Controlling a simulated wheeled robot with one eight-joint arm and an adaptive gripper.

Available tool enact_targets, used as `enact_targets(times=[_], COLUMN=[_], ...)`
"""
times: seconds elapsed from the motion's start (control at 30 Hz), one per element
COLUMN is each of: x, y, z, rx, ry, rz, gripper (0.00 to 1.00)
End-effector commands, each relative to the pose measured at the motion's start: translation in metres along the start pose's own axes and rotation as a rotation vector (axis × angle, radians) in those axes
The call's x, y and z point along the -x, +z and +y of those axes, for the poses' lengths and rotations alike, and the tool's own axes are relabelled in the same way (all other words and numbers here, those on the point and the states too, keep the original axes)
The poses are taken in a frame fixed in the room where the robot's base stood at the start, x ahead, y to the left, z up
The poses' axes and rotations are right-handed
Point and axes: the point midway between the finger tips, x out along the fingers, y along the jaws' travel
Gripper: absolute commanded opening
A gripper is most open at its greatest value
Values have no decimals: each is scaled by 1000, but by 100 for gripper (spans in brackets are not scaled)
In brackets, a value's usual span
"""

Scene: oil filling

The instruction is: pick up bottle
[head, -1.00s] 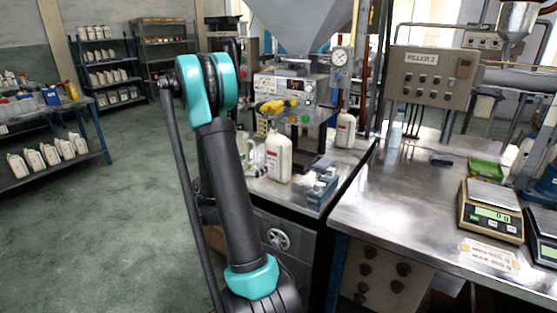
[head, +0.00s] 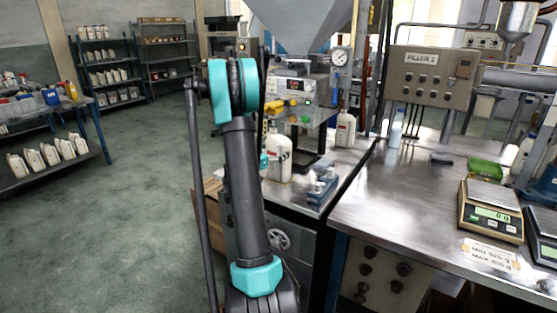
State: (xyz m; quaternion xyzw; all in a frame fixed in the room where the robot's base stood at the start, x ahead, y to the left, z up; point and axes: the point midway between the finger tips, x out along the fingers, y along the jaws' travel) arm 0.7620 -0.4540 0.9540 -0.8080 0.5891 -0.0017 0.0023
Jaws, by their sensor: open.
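A white bottle (head: 281,160) with a dark cap and a reddish label stands upright on the metal bench below the filling machine, just right of my arm. A second white bottle (head: 345,130) stands further back, to the right of the machine. My arm rises in front of the bench and bends at its teal elbow. A small teal part of my arm shows at the left edge of the nearer bottle. My gripper is not seen clearly; the upper arm and the bottle area hide it. I cannot tell whether it touches the bottle.
A blue-grey fixture (head: 320,184) sits on the bench right of the nearer bottle. A scale (head: 490,212) and a green tray (head: 486,169) stand on the right table (head: 400,210). A cardboard box (head: 207,210) is on the floor behind my arm. Shelves with bottles stand left.

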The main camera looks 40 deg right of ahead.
Motion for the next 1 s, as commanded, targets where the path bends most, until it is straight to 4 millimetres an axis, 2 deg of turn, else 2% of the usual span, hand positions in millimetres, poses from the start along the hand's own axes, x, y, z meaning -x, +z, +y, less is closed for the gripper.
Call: enact_targets(times=[0.13, 0.37, 0.7, 1.0], x=[-19, -22, -21, -21], y=[0, 0, 0, -2], z=[0, 0, 0, 0], rx=[0, 0, 0, 0], ry=[1, 0, 0, 0], rz=[0, 0, 0, 0], gripper=[100, 100, 59, 59])
